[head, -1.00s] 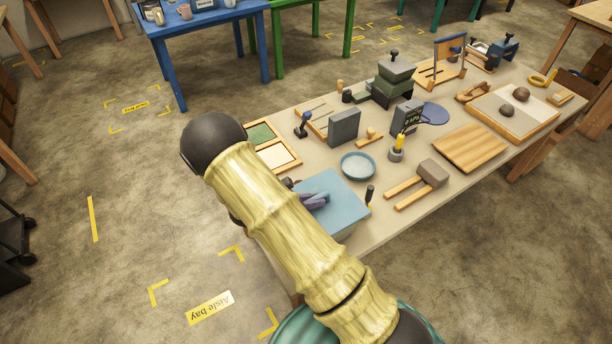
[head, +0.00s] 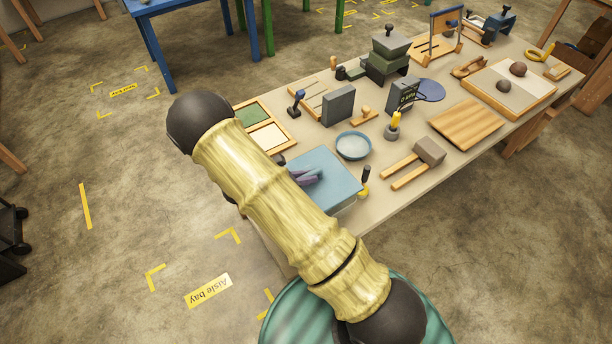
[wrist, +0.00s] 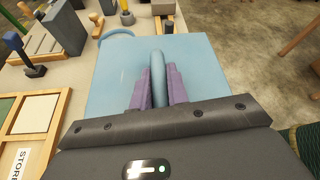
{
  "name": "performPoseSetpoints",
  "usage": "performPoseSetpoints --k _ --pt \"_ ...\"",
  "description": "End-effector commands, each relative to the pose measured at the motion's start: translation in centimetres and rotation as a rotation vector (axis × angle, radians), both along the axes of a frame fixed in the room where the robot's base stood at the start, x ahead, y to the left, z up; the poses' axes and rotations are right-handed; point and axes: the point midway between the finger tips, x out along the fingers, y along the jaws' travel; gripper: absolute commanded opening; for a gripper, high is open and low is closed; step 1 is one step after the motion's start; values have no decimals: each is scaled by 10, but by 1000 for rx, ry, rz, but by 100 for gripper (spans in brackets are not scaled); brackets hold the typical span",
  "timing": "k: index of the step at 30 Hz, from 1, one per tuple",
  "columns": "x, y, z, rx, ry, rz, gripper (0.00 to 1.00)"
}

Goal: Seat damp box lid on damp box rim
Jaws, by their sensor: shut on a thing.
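The light blue damp box lid (head: 328,172) is at the near left end of the workbench in the head view; it also fills the middle of the wrist view (wrist: 112,75). My gripper (wrist: 160,75) has its purple fingers closed on both sides of the lid's upright blue handle (wrist: 158,65). In the head view the fingertips of my gripper (head: 308,178) show on top of the lid, partly behind my arm. The lid looks about level. The damp box rim is hidden beneath it, and I cannot tell whether lid and rim touch.
A blue round dish (head: 353,145) stands just beyond the lid. A dark-handled tool (head: 365,180) is close to the lid's right corner. A framed tray (head: 265,130) lies to the left, and a mallet (head: 428,155) to the right. Several other tools crowd the bench.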

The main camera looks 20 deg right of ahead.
Motion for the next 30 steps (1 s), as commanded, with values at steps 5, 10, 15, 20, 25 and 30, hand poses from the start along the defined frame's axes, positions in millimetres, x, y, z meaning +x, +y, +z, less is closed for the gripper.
performPoseSetpoints --k 5,10,15,20,25,30 --pt "0 0 -14 -1 -1 1 0" --pt "0 0 -24 -1 -1 1 0" --pt "0 0 -29 -1 -1 1 0" --pt "0 0 -30 -1 -1 1 0" --pt "0 0 -29 -1 -1 1 0" --pt "0 0 -29 -1 -1 1 0"
